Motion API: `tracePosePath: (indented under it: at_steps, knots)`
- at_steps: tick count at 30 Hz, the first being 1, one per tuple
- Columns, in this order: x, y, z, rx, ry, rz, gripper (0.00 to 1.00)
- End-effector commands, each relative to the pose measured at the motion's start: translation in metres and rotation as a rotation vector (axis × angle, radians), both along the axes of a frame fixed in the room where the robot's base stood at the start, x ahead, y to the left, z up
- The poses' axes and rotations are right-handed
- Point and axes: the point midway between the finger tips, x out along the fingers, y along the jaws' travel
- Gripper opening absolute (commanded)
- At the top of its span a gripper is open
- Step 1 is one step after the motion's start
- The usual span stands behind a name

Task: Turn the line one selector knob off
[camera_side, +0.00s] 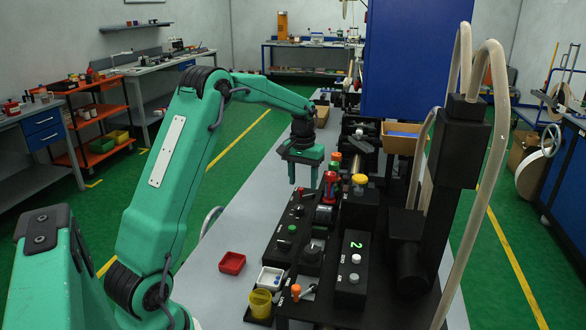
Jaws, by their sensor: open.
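My gripper (303,183) is open and empty, pointing down over the far end of a long black control panel (270,262). The panel carries a small knob (300,194) near its far end, a green button (292,229) and a dark round knob (312,251). No line one label is legible, so I cannot tell which knob is the line one selector or how it is set. A second black box (351,297) to the right is marked with a green 2 and has pale round knobs (355,258).
A red part (330,186) and a yellow-topped post (359,180) stand close right of my gripper.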

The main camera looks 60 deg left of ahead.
Motion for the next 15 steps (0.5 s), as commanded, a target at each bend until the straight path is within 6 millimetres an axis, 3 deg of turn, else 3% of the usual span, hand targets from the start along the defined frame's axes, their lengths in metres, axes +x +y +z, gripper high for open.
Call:
tracePosePath:
  at_steps: [6,15]
  knots:
    - [0.005,0.021,-0.024,-0.015,0.028,0.038,0.50]
    - [0.006,0.025,-0.028,-0.016,0.030,0.044,0.50]
